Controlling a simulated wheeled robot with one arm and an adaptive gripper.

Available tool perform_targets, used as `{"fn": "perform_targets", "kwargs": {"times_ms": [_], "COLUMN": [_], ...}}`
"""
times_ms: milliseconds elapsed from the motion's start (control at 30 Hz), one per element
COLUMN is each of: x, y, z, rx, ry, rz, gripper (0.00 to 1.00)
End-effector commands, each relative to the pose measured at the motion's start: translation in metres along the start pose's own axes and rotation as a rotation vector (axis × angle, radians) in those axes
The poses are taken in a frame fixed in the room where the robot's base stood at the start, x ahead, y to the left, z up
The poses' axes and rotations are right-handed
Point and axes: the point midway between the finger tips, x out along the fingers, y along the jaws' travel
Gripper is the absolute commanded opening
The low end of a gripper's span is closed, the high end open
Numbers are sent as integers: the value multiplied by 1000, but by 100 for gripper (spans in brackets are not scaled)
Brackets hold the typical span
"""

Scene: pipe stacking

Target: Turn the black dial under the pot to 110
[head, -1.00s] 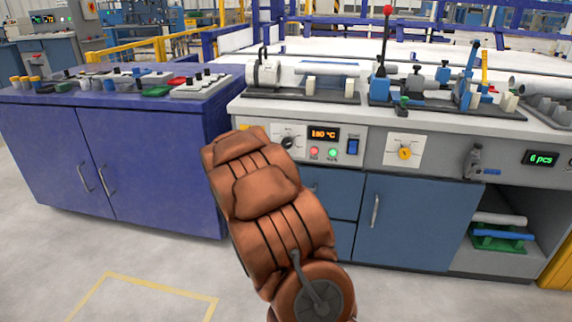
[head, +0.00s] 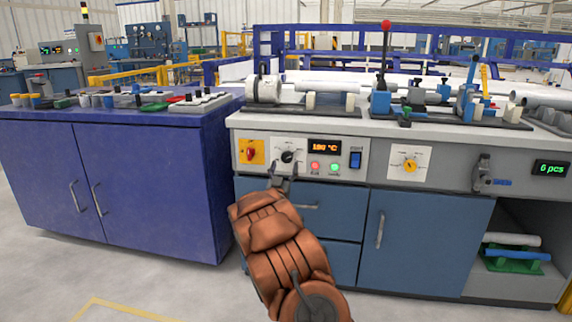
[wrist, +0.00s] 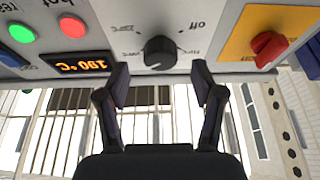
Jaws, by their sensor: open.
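The black dial (head: 288,156) sits on a white panel at the left of the grey bench front, below the cylindrical pot (head: 265,88). In the wrist view the dial (wrist: 159,53) appears upside down, with "off" and other markings around it. My gripper (head: 282,178) is open just below the dial in the head view. In the wrist view my gripper (wrist: 158,72) has its two fingers spread to either side of the dial, with nothing held. I cannot tell whether the fingertips touch the panel. The orange display (head: 324,147) appears to read 190 °C in the wrist view.
A red switch on a yellow plate (head: 250,151) is left of the dial. Red and green buttons (head: 325,167) and a blue rocker switch (head: 355,159) are to the right. A yellow dial (head: 410,165) is farther right. A blue cabinet (head: 110,180) stands at left.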

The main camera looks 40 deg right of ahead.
Motion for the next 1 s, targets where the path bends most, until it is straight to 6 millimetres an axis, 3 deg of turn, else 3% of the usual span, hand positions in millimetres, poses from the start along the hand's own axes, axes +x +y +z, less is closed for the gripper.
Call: {"fn": "perform_targets", "kwargs": {"times_ms": [400, 833, 1000], "x": [34, 39, 38], "y": [0, -1, -1], "z": [-1, -1, -1], "rx": [2, 1, 1], "ry": [4, 2, 1], "rz": [-1, -2, -2], "gripper": [67, 67, 50]}}
